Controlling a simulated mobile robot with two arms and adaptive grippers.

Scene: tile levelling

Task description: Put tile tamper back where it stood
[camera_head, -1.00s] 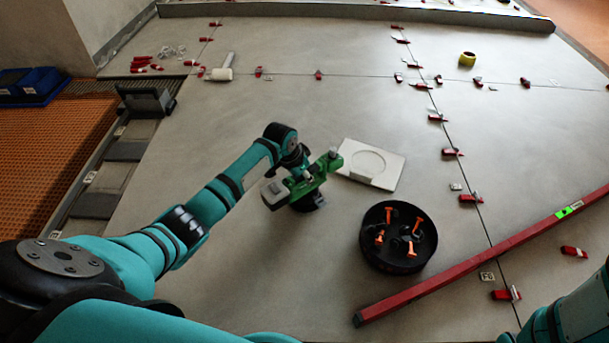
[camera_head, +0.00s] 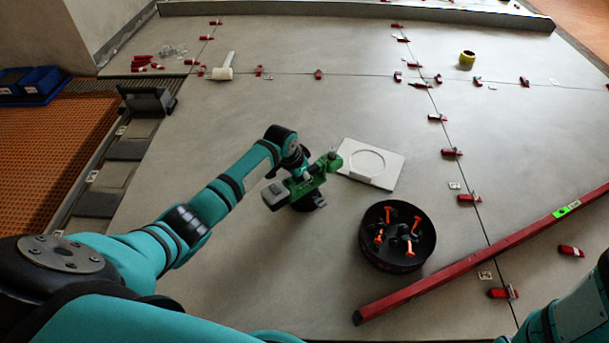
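The tile tamper (camera_head: 275,194) is a green tool with a grey block at its left end and a dark round base low down. My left gripper (camera_head: 303,177) is at the tamper's middle and appears shut on it, though the fingers are mostly hidden by the wrist and tool. A white square plate (camera_head: 352,150) with a ring marked on it lies on the floor, just right of and beyond the tamper. The tamper's green right end comes close to the plate's left edge in the picture. My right arm enters at the lower right; its gripper is out of view.
A black bucket (camera_head: 368,252) with orange-handled tools stands right of the tamper. Red wedges and clips line the tile joints. A white mallet (camera_head: 222,73) and yellow tape roll (camera_head: 467,58) lie farther back.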

